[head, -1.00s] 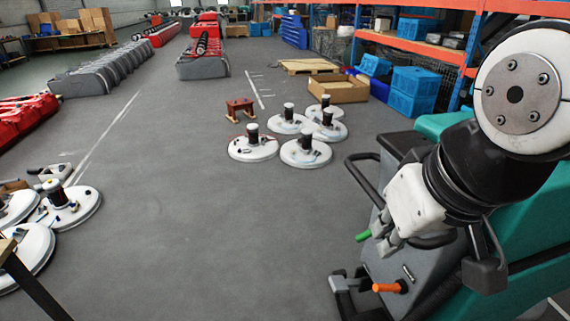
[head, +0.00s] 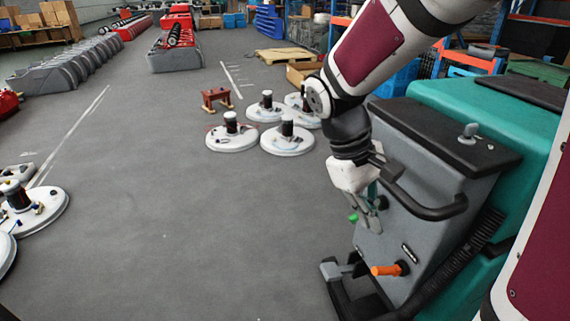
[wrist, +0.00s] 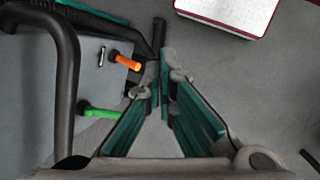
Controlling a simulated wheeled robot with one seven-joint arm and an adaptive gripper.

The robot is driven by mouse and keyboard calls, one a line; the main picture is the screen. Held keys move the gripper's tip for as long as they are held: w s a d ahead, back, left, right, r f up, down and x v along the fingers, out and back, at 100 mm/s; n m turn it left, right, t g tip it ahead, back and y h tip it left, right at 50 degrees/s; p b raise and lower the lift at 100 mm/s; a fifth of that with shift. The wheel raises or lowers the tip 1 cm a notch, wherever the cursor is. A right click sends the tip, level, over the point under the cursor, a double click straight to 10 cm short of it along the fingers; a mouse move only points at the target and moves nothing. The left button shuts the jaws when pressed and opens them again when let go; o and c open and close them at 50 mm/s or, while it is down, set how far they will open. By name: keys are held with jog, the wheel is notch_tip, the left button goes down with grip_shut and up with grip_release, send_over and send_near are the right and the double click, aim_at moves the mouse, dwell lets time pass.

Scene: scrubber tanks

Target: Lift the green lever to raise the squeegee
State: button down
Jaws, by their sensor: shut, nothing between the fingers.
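The green lever (head: 353,218) sticks out of the grey rear panel of the scrubber tank (head: 420,240), below the black handle bar. In the wrist view the green lever (wrist: 101,112) lies left of my fingers, outside them and close to the left finger. My gripper (head: 377,228) is shut and empty, pointing down beside the lever. In the wrist view the fingertips (wrist: 161,66) are together, with the green lever lower left of them. Whether a finger touches the lever I cannot tell. The squeegee is not clearly visible.
An orange lever (head: 387,270) sits lower on the same panel; it also shows in the wrist view (wrist: 126,62). The black handle bar (head: 430,208) curves close beside my gripper. White round scrubber heads (head: 232,138) stand on the floor behind.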

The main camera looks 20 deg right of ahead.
jog(key=w+d+f+n+t+h+b, duration=0.2)
jog(key=w+f+n+h+b, duration=0.4)
jog(key=f, duration=0.8)
jog(key=w+d+f+n+t+h+b, duration=0.1)
jog(key=w+d+f+n+h+b, duration=0.3)
jog(key=f, duration=1)
jog(key=w+d+f+n+t+h+b, duration=0.2)
jog(key=w+d+f+n+h+b, duration=0.1)
jog(key=w+f+n+h+b, duration=0.5)
jog(key=w+f+h+b, duration=0.3)
jog(key=f+h, duration=0.1)
jog(key=f, duration=0.2)
jog(key=shift+w+d+t+b, duration=0.25)
jog(key=shift+w+t+b, duration=0.05)
jog(key=shift+b, duration=0.1)
jog(key=w+d+r+b, duration=0.1)
jog(key=d+r+b, duration=0.2)
jog(key=d+r, duration=0.3)
notch_tip(320, 180, up, 4)
jog(key=shift+w+f+h, duration=0.1)
jog(key=shift+w+h, duration=0.1)
jog(key=shift+h, duration=0.1)
jog(key=shift+a+p, duration=0.1)
jog(key=shift+p, duration=0.2)
jog(key=shift+a+r+p, duration=0.15)
jog(key=shift+r+p, duration=0.1)
jog(key=shift+p, duration=0.3)
